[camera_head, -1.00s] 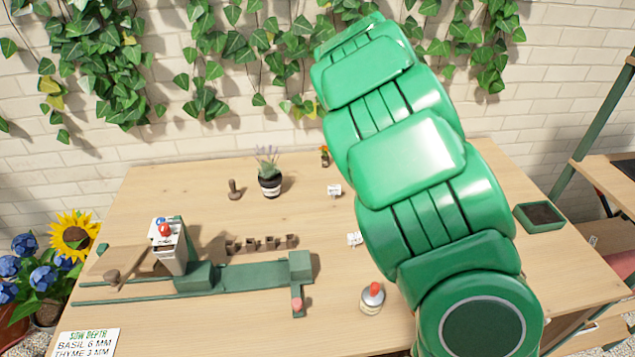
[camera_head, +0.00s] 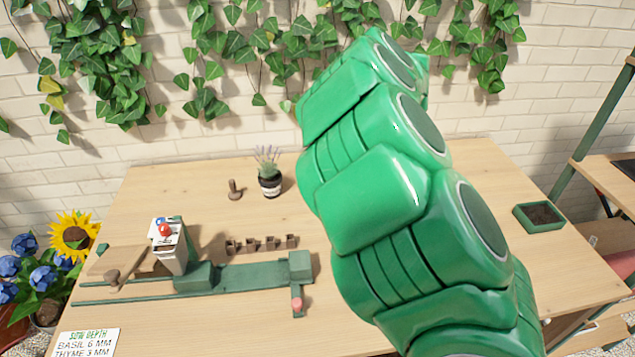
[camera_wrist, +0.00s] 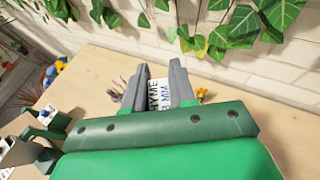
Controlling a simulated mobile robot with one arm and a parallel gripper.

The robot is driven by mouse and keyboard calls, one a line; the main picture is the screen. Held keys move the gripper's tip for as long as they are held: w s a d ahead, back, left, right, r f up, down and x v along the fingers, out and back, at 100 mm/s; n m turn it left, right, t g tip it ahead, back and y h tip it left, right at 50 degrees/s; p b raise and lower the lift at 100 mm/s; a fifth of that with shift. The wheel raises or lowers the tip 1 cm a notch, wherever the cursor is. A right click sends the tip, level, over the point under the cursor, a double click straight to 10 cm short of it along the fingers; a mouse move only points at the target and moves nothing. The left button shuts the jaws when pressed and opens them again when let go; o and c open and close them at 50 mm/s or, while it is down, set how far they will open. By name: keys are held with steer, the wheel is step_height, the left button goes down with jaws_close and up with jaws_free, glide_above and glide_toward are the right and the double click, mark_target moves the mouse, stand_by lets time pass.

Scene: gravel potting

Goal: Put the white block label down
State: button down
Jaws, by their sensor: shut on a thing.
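In the wrist view, my gripper (camera_wrist: 159,82) is shut on the white block label (camera_wrist: 159,96), which sits between the two grey fingers with dark lettering facing the camera. The wooden tabletop and the white brick wall show behind it. I cannot tell whether the label touches the table. In the head view, my green arm hides both the gripper and the label.
A potted lavender (camera_head: 270,176) and a wooden stamp (camera_head: 235,190) stand at the back. A green rail device (camera_head: 240,275) with a dispenser (camera_head: 168,247) fills the left front. A green tray (camera_head: 539,217) sits at right.

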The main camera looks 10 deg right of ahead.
steer(key=s+a+n+g+y, duration=0.2)
steer(key=s+n, duration=0.1)
steer(key=s, duration=0.3)
step_height(320, 180, down, 18)
steer(key=shift+y, duration=0.3)
steer(key=shift+w+a+f, duration=0.15)
steer(key=shift+w+f, duration=1.6)
steer(key=shift+w, duration=0.6)
steer(key=shift+w+a+f, duration=0.2)
steer(key=shift+w+f, duration=1.55)
steer(key=shift+w, duration=0.65)
steer(key=shift+w+a+f, duration=0.15)
steer(key=shift+w+f, duration=1.6)
steer(key=shift+w, duration=0.6)
steer(key=shift+f, duration=1.55)
steer(key=c, duration=0.9)
jaws_free()
steer(key=shift+f, duration=0.1)
steer(key=shift+c, duration=0.2)
